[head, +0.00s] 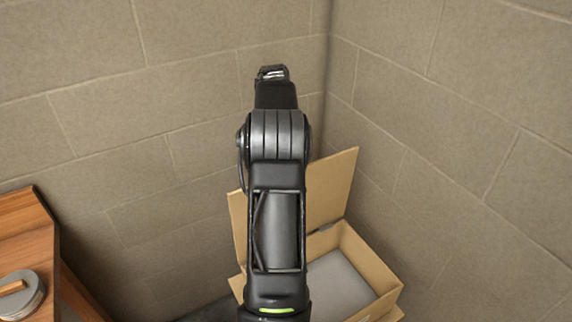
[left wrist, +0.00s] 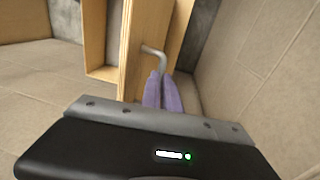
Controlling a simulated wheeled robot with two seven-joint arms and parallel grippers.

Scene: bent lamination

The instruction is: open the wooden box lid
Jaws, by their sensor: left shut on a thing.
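The wooden box (head: 374,263) stands low in the corner, right of centre in the head view. Its lid (head: 335,182) is raised steeply at the back, so part of the grey inside floor shows. In the left wrist view a wooden panel (left wrist: 134,62), which looks like the lid, carries a bent metal handle (left wrist: 155,50). My left gripper (left wrist: 163,80) has its purple fingers closed together at the end of this handle. One of my arms covers the left part of the box in the head view. I cannot make out any gripper fingers there.
Block walls (head: 180,100) meet in a corner behind and right of the box. A wooden cabinet or table (head: 25,225) stands at the lower left with a round grey object (head: 22,296) on it. Open space lies between it and the box.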

